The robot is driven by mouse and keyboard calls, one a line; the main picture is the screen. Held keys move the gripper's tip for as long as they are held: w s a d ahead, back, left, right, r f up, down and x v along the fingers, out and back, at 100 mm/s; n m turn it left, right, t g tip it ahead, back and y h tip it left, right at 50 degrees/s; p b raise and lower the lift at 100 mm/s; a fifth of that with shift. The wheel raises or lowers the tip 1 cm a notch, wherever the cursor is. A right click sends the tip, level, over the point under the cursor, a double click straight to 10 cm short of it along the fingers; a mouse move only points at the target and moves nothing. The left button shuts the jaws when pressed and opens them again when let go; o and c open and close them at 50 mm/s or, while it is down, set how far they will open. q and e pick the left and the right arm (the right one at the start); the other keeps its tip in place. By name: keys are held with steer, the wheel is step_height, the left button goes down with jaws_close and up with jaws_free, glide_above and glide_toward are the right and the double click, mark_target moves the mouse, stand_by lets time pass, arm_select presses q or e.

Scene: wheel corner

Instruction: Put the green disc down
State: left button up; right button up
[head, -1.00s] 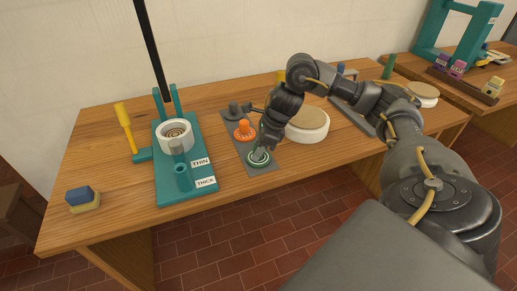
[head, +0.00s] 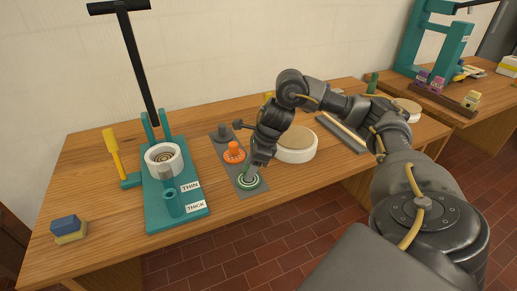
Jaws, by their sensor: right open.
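The green disc (head: 248,181) lies at the near end of a grey strip (head: 228,160) on the wooden table. My right gripper (head: 250,171) is directly above the disc, pointing down, with its fingertips at or very near it. The fingers are small and partly hidden by the wrist, but the gripper is open. An orange piece (head: 233,153) and a dark grey piece (head: 223,133) stand farther back on the same strip. My left gripper is not in view.
A teal press (head: 180,212) with a long black lever and labels THIN and THICK stands left of the strip. A round cream-topped wheel (head: 296,144) is close on the right. A blue and yellow block (head: 68,228) lies at the front left corner.

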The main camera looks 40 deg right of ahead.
mark_target(257, 179)
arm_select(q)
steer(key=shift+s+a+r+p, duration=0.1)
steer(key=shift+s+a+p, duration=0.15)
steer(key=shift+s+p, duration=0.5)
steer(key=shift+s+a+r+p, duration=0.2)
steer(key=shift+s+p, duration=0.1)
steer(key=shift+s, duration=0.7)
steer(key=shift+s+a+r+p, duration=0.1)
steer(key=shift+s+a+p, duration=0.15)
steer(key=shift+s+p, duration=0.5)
arm_select(e)
steer(key=v, duration=1)
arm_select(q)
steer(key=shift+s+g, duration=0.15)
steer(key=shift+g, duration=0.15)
arm_select(e)
steer(key=shift+r, duration=0.1)
